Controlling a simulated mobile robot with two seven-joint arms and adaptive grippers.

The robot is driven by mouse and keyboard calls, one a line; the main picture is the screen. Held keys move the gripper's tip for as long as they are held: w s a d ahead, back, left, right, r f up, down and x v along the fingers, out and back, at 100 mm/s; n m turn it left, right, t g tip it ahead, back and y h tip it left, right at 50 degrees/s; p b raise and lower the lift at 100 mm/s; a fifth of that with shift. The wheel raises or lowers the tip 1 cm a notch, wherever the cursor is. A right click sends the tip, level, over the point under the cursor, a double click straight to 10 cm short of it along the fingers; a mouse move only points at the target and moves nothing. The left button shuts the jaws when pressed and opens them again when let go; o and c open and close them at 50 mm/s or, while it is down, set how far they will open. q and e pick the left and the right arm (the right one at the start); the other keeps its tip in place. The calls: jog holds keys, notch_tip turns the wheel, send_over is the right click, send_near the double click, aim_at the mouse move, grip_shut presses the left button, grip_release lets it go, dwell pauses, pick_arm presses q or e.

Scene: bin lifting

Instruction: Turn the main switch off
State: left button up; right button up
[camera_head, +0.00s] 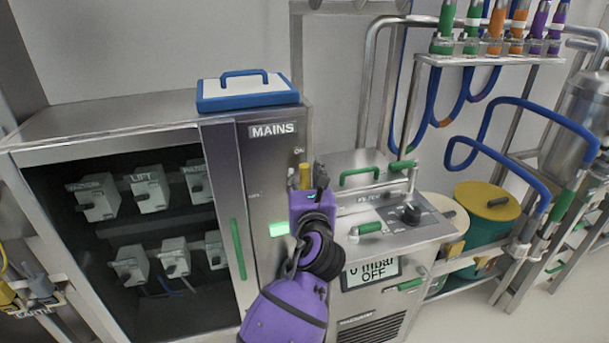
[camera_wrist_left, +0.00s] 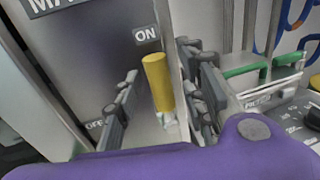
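The main switch has a yellow handle (camera_head: 304,176) on the dark panel under the MAINS label. The handle also shows in the left wrist view (camera_wrist_left: 157,85), standing upright with its top just below and right of the ON label. The OFF label lies to the left. My left gripper (camera_head: 307,172) is at the switch. In the left wrist view its fingers (camera_wrist_left: 158,66) are apart, one on each side of the yellow handle, with a gap visible on the left. Contact on the right side cannot be told. The handle's base is partly hidden. My right gripper is not in view.
A cabinet (camera_head: 110,108) with several grey breaker blocks stands left of the panel, with a green door handle (camera_head: 238,249). A blue-edged white lid (camera_head: 248,92) lies on top. The filter unit (camera_head: 390,235) stands close on the right, its display reading OFF.

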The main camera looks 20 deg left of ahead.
pick_arm(q)
jog(key=shift+w+a, duration=0.25)
jog(key=shift+w, duration=0.25)
jog(key=shift+c, duration=0.2)
grip_shut()
